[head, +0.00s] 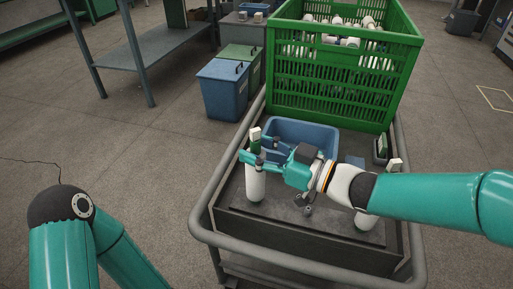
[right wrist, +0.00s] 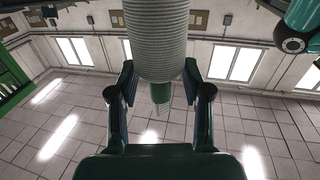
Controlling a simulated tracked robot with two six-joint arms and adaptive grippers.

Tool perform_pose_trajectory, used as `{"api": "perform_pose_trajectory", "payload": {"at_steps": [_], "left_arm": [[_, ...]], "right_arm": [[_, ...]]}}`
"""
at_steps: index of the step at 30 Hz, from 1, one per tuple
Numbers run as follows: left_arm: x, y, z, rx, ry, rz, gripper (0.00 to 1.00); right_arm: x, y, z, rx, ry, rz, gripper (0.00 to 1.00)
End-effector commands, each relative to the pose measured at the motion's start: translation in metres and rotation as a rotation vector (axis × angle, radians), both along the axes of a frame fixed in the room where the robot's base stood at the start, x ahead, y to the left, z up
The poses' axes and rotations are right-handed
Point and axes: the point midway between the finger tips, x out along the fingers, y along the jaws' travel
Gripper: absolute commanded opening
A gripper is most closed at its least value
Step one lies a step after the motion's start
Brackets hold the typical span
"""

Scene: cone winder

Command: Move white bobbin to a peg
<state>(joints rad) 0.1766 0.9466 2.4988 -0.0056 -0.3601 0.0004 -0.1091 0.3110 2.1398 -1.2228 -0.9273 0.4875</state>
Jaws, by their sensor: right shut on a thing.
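My right gripper (head: 266,156) reaches left over the cart and is shut on the green upper end of a white bobbin (head: 255,183). The bobbin is upright, its white body below the fingers. In the right wrist view the ribbed white bobbin (right wrist: 158,35) shows with its green end between my right gripper's fingers (right wrist: 158,92). I cannot tell whether its base touches the tray. A second white bobbin (head: 366,219) stands at the tray's right, partly hidden by my right arm. My left gripper is out of view; only its arm shows at lower left. No peg is clearly identifiable.
The cart's grey rail (head: 209,190) surrounds the dark tray (head: 231,211). A blue bin (head: 302,126) stands behind my gripper. A tall green crate (head: 333,95) with several white bobbins is at the back. A blue box (head: 225,91) and green box (head: 240,57) stand beyond the rail.

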Motion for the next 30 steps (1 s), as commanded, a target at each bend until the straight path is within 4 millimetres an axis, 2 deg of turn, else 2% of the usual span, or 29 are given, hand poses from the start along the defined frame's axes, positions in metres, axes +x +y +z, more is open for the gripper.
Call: {"api": "perform_pose_trajectory", "payload": {"at_steps": [16, 17, 22, 30], "left_arm": [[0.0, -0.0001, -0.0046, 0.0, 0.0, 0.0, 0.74], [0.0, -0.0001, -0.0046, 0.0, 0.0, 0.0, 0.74], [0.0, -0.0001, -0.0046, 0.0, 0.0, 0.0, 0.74], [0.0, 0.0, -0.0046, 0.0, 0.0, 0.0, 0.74]], "right_arm": [[0.0, 0.0003, -0.0064, 0.001, -0.001, 0.0, 0.21], [0.0, 0.0003, -0.0064, 0.001, -0.001, 0.0, 0.5], [0.0, 0.0003, -0.0064, 0.001, -0.001, 0.0, 0.78], [-0.0001, 0.0003, -0.007, -0.001, 0.001, 0.0, 0.78]]}}
